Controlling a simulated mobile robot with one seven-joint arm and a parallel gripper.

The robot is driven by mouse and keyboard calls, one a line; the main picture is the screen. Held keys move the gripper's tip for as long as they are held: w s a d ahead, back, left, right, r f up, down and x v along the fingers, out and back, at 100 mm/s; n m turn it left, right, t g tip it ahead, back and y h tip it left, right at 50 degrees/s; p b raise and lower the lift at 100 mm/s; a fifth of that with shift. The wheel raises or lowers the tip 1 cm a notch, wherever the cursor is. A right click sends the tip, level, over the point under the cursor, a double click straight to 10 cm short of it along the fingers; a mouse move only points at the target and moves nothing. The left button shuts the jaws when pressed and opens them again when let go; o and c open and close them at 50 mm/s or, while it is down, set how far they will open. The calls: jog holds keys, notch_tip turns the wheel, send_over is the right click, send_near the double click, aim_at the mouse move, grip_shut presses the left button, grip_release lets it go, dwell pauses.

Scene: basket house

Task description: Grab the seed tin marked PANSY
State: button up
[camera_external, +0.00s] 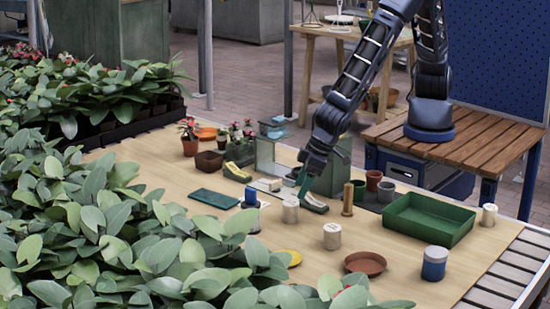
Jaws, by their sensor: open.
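Several small tins stand upright on the wooden table. Plain whitish tins are a tin near my gripper (290,210), a tin at the table's middle (332,237) and a tin at the right edge (489,215). A blue-and-white tin (434,264) stands at the front right, and another blue-topped item (251,196) is left of centre. The labels are too small to read, so I cannot tell which is marked PANSY. My gripper (304,184) is open and points down, just above and behind the tin near it. Its fingertips are small and hard to make out.
A green tray (428,220) is on the right, with a terracotta saucer (365,263) in front. A brass-coloured cylinder (347,199) and a grey-green tool (314,204) are close to my gripper. Leafy plants (130,230) crowd the left. The table's front middle is fairly open.

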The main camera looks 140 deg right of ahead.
aim_at(293, 203)
jog(key=x, duration=0.8)
jog(key=shift+w, duration=0.15)
jog(key=c, duration=1.1)
